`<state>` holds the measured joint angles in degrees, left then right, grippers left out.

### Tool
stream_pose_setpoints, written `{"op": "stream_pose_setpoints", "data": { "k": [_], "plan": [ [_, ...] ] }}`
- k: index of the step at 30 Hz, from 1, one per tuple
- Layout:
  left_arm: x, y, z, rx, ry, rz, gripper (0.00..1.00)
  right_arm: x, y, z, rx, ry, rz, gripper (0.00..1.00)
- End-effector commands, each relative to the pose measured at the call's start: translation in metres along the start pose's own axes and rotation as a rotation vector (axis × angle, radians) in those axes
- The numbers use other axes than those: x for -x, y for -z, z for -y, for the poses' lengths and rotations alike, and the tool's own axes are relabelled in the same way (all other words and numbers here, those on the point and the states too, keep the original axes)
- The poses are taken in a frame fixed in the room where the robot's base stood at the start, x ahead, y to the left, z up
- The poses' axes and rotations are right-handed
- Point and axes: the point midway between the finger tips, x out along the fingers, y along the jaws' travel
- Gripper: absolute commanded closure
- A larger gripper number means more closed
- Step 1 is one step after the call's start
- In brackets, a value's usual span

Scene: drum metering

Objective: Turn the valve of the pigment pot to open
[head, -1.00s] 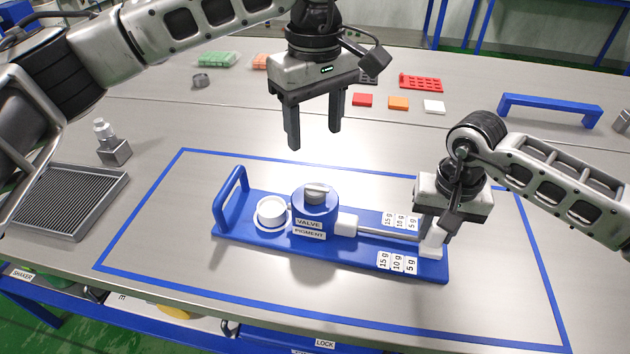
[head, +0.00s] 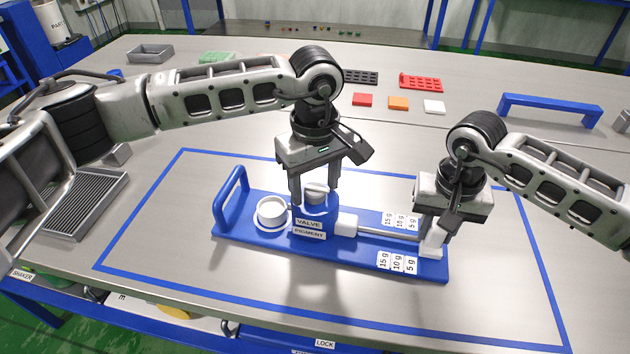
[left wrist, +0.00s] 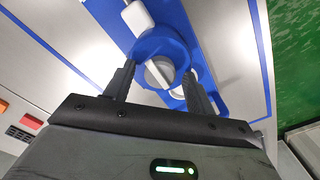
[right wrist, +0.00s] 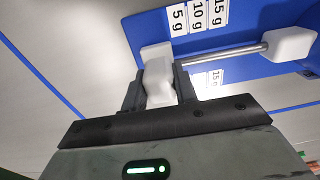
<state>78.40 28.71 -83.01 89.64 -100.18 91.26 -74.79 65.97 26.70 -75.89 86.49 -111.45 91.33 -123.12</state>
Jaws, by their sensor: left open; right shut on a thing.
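The blue pigment pot (head: 310,229) stands on a blue base plate (head: 325,254), with labels reading VALVE and PIGMENT. On its top is a round grey valve knob (head: 316,194) with a light bar across it; it also shows in the left wrist view (left wrist: 159,73). My left gripper (head: 315,204) is open, fingers pointing down on either side of the knob; I cannot tell if they touch it. My right gripper (right wrist: 160,92) is shut on the white block handle (right wrist: 157,70) at the end of the metal rod (right wrist: 225,53), beside the 5 g marks.
A white cup (head: 271,211) sits on the plate left of the pot, near a blue loop handle (head: 230,194). A grey grated tray (head: 85,205) is at the left. Red, orange and white tiles (head: 398,103) lie behind. The mat area in front is clear.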

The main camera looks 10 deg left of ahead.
Motion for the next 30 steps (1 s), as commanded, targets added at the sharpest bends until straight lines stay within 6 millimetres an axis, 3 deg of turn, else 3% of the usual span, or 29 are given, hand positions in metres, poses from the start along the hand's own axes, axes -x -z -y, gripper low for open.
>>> {"op": "stream_pose_setpoints", "data": {
  "k": [7,12,22,30],
  "plan": [
    [-0.0005,0.0000,-0.0001,0.000,0.000,0.000,0.45,0.0015,0.0009,0.0002,-0.001,0.001,-0.003,1.00],
    [-0.0003,-0.0001,-0.0001,0.000,0.000,0.000,0.90,0.0016,0.0009,0.0002,-0.001,0.002,-0.003,1.00],
    [0.0000,-0.0001,-0.0002,0.029,0.000,0.000,0.90,0.0016,0.0009,0.0003,0.000,0.002,-0.003,1.00],
    [0.0002,-0.0001,-0.0004,0.176,-0.001,0.000,0.90,0.0015,0.0009,0.0003,0.000,0.002,-0.003,1.00]
  ]
}}
